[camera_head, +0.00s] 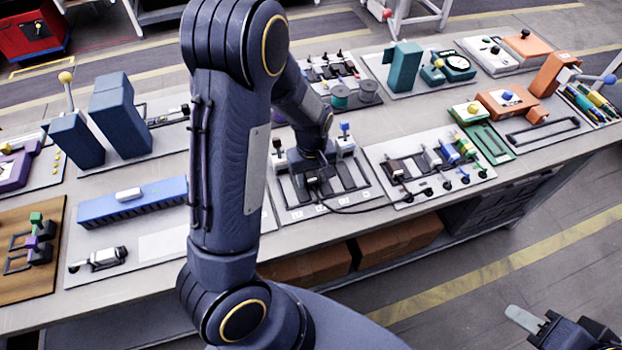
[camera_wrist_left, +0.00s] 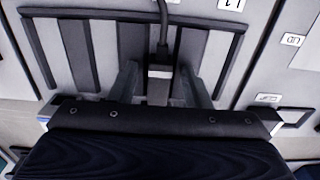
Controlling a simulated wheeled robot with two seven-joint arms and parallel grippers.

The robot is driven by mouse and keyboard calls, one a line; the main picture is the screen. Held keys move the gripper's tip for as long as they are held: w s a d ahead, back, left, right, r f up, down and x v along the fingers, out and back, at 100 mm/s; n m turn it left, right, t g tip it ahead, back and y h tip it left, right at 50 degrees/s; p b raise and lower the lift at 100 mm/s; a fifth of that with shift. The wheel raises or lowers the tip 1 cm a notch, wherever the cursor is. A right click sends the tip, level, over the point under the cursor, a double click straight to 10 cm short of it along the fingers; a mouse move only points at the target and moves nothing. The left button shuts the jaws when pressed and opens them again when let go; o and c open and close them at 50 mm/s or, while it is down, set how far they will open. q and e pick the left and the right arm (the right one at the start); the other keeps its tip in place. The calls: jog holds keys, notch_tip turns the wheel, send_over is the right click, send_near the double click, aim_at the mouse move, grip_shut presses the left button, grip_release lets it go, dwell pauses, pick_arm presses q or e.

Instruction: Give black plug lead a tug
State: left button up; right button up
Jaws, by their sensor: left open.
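In the left wrist view, a black lead (camera_wrist_left: 163,22) runs down to a dark plug with a pale grey band (camera_wrist_left: 160,72). The plug sits between the two grey fingers of my left gripper (camera_wrist_left: 160,88), which is open with a gap on each side. In the head view, my left gripper (camera_head: 312,172) is low over a slotted grey board, and my arm hides part of it. The black lead (camera_head: 350,211) curves from there to the right. My right gripper (camera_head: 560,328) is at the lower right corner, partly cut off, away from the table; its opening is unclear.
The slotted board (camera_head: 290,213) lies beside a board (camera_head: 440,198) with black, grey, blue and yellow plugs and several cables. A blue block (camera_head: 130,200) and tall dark blue blocks stand left. Spools (camera_head: 340,97) lie behind. The table's front edge is close.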

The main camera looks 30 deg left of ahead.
aim_at(312, 178)
pick_arm(q)
grip_shut()
jog(key=shift+s+d, duration=0.15)
dwell(0.5)
dwell(0.7)
grip_release()
jog(key=shift+w, duration=0.2)
jog(key=shift+r, duration=0.15)
notch_tip(312, 178, up, 7)
jog(key=p, duration=0.6)
